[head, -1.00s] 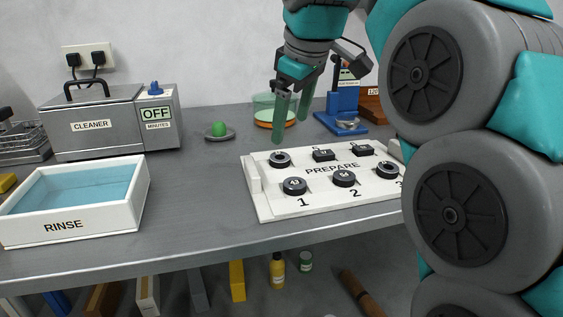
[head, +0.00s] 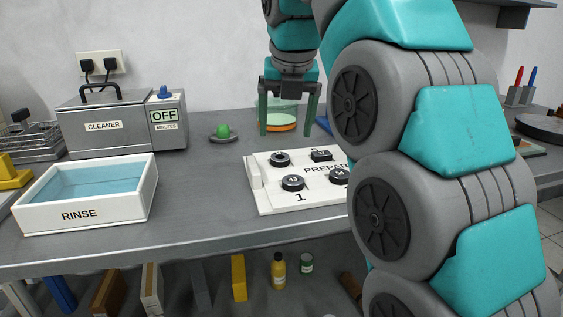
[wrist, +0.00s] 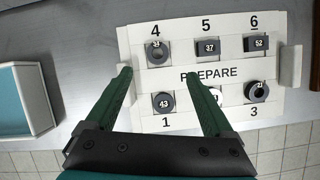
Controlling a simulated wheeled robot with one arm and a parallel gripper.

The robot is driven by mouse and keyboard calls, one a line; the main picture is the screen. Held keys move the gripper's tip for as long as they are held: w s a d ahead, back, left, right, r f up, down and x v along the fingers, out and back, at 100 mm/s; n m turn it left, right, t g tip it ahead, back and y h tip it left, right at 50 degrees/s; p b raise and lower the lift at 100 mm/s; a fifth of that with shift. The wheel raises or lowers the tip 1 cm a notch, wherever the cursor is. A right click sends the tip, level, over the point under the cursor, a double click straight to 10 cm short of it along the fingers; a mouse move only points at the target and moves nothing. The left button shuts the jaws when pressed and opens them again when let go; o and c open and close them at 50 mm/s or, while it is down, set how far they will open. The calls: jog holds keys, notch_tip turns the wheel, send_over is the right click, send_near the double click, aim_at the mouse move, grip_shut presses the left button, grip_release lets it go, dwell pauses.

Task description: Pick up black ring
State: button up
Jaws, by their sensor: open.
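A white PREPARE board (head: 262,194) holds dark parts in numbered places; it also fills the middle of the wrist view (wrist: 225,113). In the wrist view, a black ring with an open hole (wrist: 257,92) sits at place 3 and a dark grey ring (wrist: 157,51) at place 4. A round part marked 43 (wrist: 163,102) is at 1; square parts 37 (wrist: 209,46) and 52 (wrist: 257,43) are at 5 and 6. The part at 2 is partly hidden by a finger. My gripper (head: 288,122) (wrist: 159,74) is open, empty and above the board, pointing down.
A white RINSE tray (head: 75,214) with blue liquid stands at the left. Behind it is a grey cleaner (head: 104,130) reading OFF. A green knob on a dark disc (head: 222,132) and a glass dish (head: 283,124) stand behind the board. My arm hides the board's right side in the head view.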

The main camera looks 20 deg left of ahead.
aim_at(280, 160)
jog(key=shift+f+n, duration=0.1)
jog(key=shift+n, duration=0.4)
jog(key=shift+f, duration=0.2)
jog(key=shift+a+x, duration=0.15)
jog(key=shift+x, duration=1.65)
jog(key=shift+a+x, duration=0.15)
jog(key=shift+x, duration=1.7)
jog(key=shift+w, duration=0.1)
grip_shut()
